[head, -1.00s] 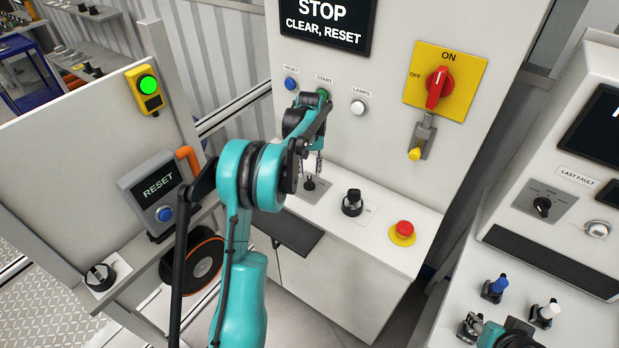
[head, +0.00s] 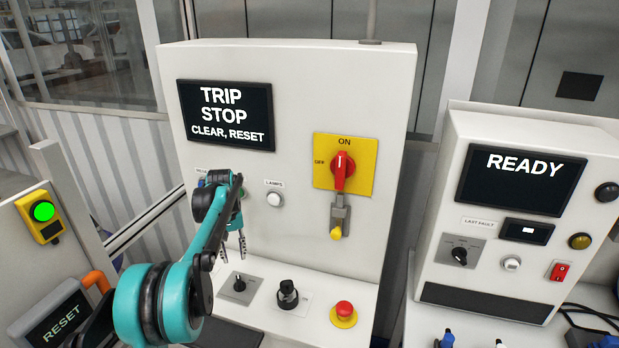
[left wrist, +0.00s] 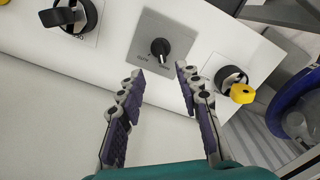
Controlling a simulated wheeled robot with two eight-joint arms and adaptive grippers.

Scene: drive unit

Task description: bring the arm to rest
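My left arm comes in from the lower left in the head view. Its gripper (head: 232,252) points down in front of the white panel, above the sloped console. In the left wrist view its two fingers (left wrist: 160,75) are apart with nothing between them. A black selector knob (left wrist: 160,48) on a grey plate lies beyond the fingertips; it also shows in the head view (head: 240,285). The wrist covers part of the panel's button row.
The panel bears a "TRIP STOP CLEAR, RESET" display (head: 227,115), a white lamps button (head: 274,199) and a red switch (head: 343,172) at ON. The console has a black knob (head: 287,295) and red stop button (head: 344,312). A "READY" cabinet (head: 455,150) stands right.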

